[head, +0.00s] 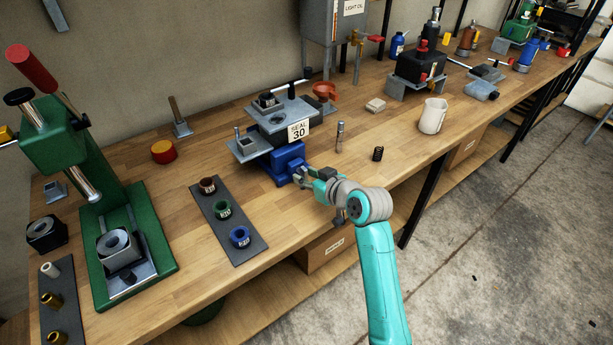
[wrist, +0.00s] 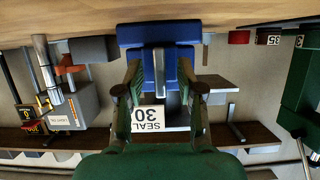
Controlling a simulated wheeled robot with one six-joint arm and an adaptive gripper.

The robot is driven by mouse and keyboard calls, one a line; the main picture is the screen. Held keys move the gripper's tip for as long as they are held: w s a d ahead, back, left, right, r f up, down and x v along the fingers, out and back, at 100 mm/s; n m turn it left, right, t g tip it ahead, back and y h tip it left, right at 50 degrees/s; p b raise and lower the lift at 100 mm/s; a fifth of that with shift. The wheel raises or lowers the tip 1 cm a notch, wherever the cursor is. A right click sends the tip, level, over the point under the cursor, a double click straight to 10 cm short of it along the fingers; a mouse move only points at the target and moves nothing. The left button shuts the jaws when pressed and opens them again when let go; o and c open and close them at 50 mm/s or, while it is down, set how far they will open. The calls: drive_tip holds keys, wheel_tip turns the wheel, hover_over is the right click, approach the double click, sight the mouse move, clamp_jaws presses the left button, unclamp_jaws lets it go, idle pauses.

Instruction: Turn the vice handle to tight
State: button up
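The blue vice (head: 283,162) stands at the bench's front edge, with a "SEAL 30" label (head: 299,130) on the block above it. In the wrist view, which looks upside down, the blue vice body (wrist: 137,37) is straight ahead. A grey bar (wrist: 158,72), apparently the vice handle, runs from its middle. My gripper (wrist: 160,67) is open, with one finger on each side of the bar and gaps between. In the head view my gripper (head: 305,175) is at the vice's front; contact is hard to tell there.
A dark mat (head: 228,220) with several coloured rings lies left of the vice. A green press (head: 130,245) stands farther left. A metal cylinder (head: 340,135), a black spring (head: 378,153) and a white mug (head: 432,116) stand to the right. Open floor (head: 500,240) lies in front of the bench.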

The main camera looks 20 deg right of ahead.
drive_tip(key=v, duration=1.1)
drive_tip(key=shift+s, duration=0.3)
drive_tip(key=shift+s+f, duration=0.2)
drive_tip(key=shift+f, duration=0.1)
drive_tip(key=s+a+f+m+h, duration=0.1)
drive_tip(key=s+f+m+h, duration=0.1)
drive_tip(key=s+f, duration=0.65)
drive_tip(key=s+a+f+m+h, duration=0.15)
drive_tip(key=s+f, duration=0.45)
drive_tip(key=s, duration=0.6)
drive_tip(key=s+r+t, duration=0.1)
drive_tip(key=s+r, duration=0.1)
drive_tip(key=s, duration=0.9)
drive_tip(key=s+r+t, duration=0.1)
drive_tip(key=s+r, duration=0.2)
drive_tip(key=s, duration=0.8)
drive_tip(key=shift+a+r+h, duration=0.2)
drive_tip(key=shift+a+h, duration=0.15)
drive_tip(key=shift+a, duration=0.15)
